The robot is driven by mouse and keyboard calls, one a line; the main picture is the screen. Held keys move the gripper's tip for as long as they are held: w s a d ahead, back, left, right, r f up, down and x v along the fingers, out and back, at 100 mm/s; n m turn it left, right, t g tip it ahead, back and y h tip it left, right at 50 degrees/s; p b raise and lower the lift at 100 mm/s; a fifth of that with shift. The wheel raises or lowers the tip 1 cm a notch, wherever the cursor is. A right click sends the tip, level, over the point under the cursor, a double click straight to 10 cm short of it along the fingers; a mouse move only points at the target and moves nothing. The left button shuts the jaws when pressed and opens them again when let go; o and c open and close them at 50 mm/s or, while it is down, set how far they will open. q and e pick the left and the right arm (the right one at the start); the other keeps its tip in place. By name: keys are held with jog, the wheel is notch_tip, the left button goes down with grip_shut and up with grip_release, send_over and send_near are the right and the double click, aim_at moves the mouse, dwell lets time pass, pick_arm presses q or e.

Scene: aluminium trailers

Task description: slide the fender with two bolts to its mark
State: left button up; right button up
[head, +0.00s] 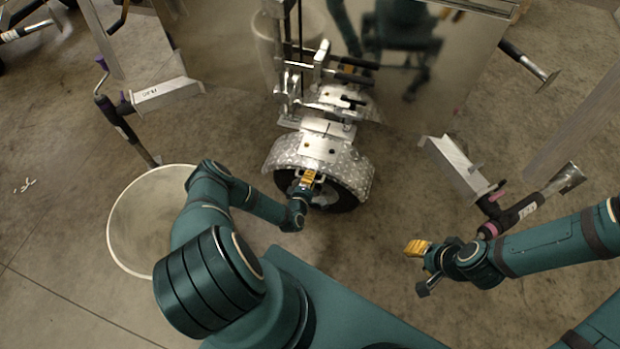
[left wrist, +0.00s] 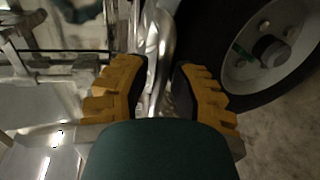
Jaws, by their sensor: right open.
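The fender (head: 318,152) is a curved diamond-plate cover over the trailer wheel (head: 330,196). Two small dark spots, perhaps the bolts, show on its top. My left gripper (head: 309,178) is at the fender's near edge, above the tyre. In the left wrist view the yellow fingers (left wrist: 162,75) stand apart, with the shiny fender edge (left wrist: 158,45) between them and space showing beside it. The tyre (left wrist: 205,45) is just right of the fingers. My right gripper (head: 419,248) is open and empty, away from the trailer on the right. I cannot make out the mark.
The polished trailer wall (head: 440,75) rises behind the fender, with metal brackets (head: 318,70) beside it. A white round bin (head: 125,225) stands at the left. Metal stands are at the left (head: 160,95) and right (head: 458,165). Bare concrete lies between the wheel and my right gripper.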

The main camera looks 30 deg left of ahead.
pick_arm(q)
grip_shut()
jog(key=shift+w+d, duration=0.1)
jog(key=shift+d, duration=0.15)
jog(key=o, duration=0.5)
grip_release()
jog(key=shift+a+r, duration=0.1)
notch_tip(320, 180, up, 10)
jog(key=shift+f, duration=0.1)
